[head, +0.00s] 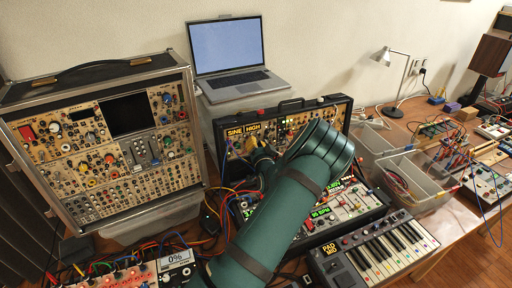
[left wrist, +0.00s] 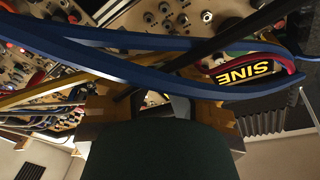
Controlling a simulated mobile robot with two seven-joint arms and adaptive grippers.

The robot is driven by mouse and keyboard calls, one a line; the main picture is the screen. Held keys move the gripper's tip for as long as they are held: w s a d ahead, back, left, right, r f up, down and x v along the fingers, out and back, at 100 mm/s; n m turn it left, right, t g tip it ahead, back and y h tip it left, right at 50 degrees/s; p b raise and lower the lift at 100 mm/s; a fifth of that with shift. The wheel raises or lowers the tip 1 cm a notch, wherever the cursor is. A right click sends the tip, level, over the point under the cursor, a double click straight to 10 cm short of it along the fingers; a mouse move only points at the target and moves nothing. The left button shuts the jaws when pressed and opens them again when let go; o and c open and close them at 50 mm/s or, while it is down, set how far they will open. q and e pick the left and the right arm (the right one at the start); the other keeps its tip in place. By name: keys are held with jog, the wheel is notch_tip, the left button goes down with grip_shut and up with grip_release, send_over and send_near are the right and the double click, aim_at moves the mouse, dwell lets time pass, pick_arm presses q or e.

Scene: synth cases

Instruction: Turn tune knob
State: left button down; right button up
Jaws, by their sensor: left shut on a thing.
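A case of synth modules (head: 330,114) with yellow-lettered displays reading SINE (head: 235,133) and HIGH (head: 253,128) stands at the middle of the table. My left gripper (head: 257,152), with yellowish fingers, is at its front panel just below these displays, partly covered by my green arm. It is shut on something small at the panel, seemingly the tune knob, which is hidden. In the left wrist view, blue, black and yellow cables cross in front of my left gripper (left wrist: 165,105), and the SINE display (left wrist: 245,73) shows upside down beside it. My right gripper is not in view.
A laptop (head: 230,55) stands behind the case. A larger modular case (head: 110,140) is at the left, a keyboard (head: 375,252) at front right, clear bins (head: 425,190) further right. Patch cables (head: 232,188) hang close around the gripper.

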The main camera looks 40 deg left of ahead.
pick_arm(q)
jog(key=shift+f+n+g+y+b, duration=0.15)
jog(key=shift+n+y+b, duration=0.15)
jog(key=shift+n+b, duration=1.1)
jog(key=shift+n+g+y+b, duration=0.15)
jog(key=shift+n+y+b, duration=0.15)
jog(key=shift+n+b, duration=1.1)
jog(key=c, duration=0.9)
grip_release()
jog(key=shift+a, duration=0.1)
jog(key=shift+o, duration=0.2)
